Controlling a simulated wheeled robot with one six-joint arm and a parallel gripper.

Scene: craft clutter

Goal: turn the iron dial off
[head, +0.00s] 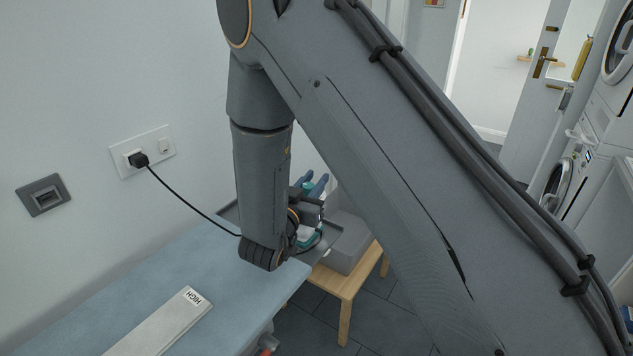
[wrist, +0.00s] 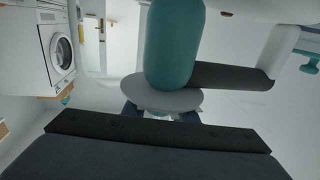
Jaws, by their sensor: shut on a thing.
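The iron (head: 307,237), teal and white, stands on a grey tray at the end of the ironing board, largely hidden behind my arm in the head view. In the wrist view its teal handle (wrist: 175,45) fills the upper middle. A pale grey disc, which looks like the iron dial (wrist: 148,97), sits just below the handle. My gripper (head: 308,208) is at the iron, shut on what appears to be the dial. The fingertips' contact is hidden, and the dial's setting cannot be read.
The blue ironing board (head: 225,290) carries a pale strip marked HIGH (head: 160,325). A black cord runs from the wall socket (head: 142,152) toward the iron. A wooden stool (head: 345,290) with a grey bin stands behind the board. Washing machines stand at the right.

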